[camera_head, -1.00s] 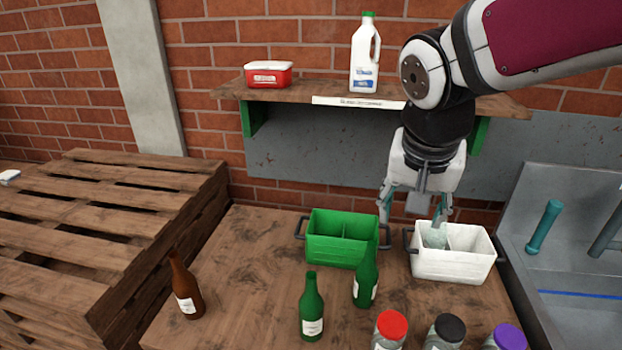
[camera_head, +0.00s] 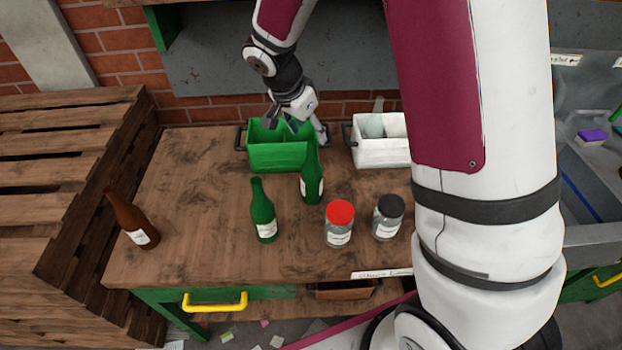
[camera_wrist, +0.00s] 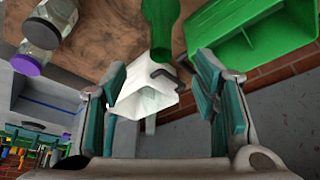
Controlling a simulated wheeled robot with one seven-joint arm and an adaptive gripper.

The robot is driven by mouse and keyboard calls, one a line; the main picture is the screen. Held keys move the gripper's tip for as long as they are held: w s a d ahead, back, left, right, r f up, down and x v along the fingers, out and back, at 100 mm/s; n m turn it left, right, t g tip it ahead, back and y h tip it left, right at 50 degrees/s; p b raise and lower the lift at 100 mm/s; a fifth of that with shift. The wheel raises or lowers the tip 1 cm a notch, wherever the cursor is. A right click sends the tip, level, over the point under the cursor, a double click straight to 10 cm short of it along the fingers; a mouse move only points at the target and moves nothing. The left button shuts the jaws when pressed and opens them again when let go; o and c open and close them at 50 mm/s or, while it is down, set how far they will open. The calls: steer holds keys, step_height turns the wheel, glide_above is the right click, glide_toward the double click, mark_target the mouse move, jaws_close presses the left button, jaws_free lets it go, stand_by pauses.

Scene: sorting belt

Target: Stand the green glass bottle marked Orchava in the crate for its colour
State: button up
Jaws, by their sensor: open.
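Two green bottles stand upright on the table, one at the left (camera_head: 264,215) and one further back to the right (camera_head: 312,185). Both have white labels too small to read, so I cannot tell which is Orchava. The green crate (camera_head: 277,158) stands behind them, and its visible compartment is empty in the wrist view (camera_wrist: 245,55). My gripper (camera_head: 308,128) is open and empty, at the green crate's right end. In the wrist view, a green bottle (camera_wrist: 161,25) is beyond my open fingers (camera_wrist: 160,78), partly cut off by the top edge.
A white crate (camera_head: 382,158) holding a clear bottle (camera_head: 375,122) stands right of the green crate. A brown bottle (camera_head: 130,218) stands at the left. Red-lidded (camera_head: 339,225) and black-lidded (camera_head: 388,218) jars stand at the front. The table's left middle is clear.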

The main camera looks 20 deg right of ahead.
mark_target(316, 150)
steer(key=x, duration=0.4)
steer(key=shift+a+p+x, duration=0.15)
steer(key=shift+p+x, duration=0.25)
steer(key=shift+x, duration=0.9)
steer(key=shift+a+p+x, duration=0.15)
steer(key=shift+p+x, duration=0.2)
steer(key=shift+x, duration=0.9)
steer(key=shift+f, duration=0.15)
steer(key=shift+s, duration=0.1)
jaws_close()
